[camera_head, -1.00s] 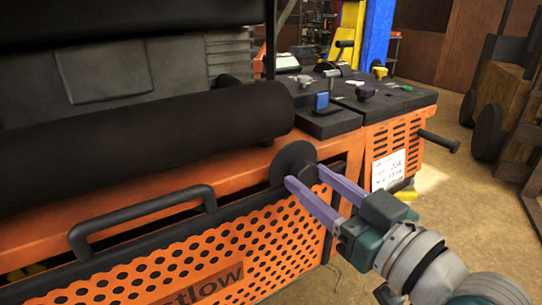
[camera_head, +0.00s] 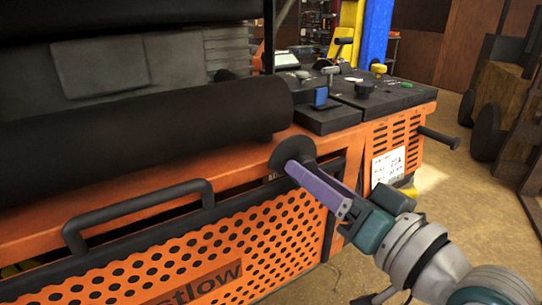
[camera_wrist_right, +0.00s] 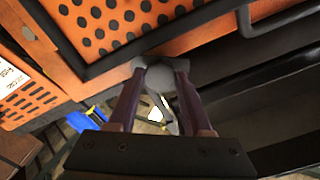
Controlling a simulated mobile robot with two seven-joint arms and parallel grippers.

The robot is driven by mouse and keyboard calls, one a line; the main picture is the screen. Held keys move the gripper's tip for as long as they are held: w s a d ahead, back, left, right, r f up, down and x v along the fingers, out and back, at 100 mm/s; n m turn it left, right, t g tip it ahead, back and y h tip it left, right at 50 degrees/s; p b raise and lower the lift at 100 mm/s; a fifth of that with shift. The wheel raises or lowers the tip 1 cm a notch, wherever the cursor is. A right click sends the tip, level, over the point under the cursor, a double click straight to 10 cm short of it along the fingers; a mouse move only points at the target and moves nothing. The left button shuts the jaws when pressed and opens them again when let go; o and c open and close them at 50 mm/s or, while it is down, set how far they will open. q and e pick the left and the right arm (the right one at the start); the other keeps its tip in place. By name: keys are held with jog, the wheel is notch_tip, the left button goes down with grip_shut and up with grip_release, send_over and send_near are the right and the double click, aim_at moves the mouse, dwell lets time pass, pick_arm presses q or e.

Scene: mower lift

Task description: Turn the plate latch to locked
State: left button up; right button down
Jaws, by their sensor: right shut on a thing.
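The plate latch (camera_head: 290,150) is a dark round disc with a knob, on the orange front of the machine at the upper right corner of the perforated plate (camera_head: 225,275). My right gripper (camera_head: 293,170) reaches it from the lower right, its purple fingers lined up so that they look like one. In the right wrist view, the two fingers (camera_wrist_right: 160,88) are shut on the grey latch knob (camera_wrist_right: 158,72), one on each side. The gripper hides part of the latch, and I cannot read its locked position. My left gripper is out of view.
A black bar handle (camera_head: 140,208) sticks out left of the latch. A thick black roll (camera_head: 150,130) lies above it. A dark control top with knobs (camera_head: 370,95) is behind, and a black lever (camera_head: 438,137) juts out right.

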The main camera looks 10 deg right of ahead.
jog(key=m+b, duration=0.2)
jog(key=m, duration=0.9)
jog(key=shift+m, duration=0.3)
jog(key=shift+b, duration=0.3)
jog(key=shift+c, duration=1.6)
grip_release()
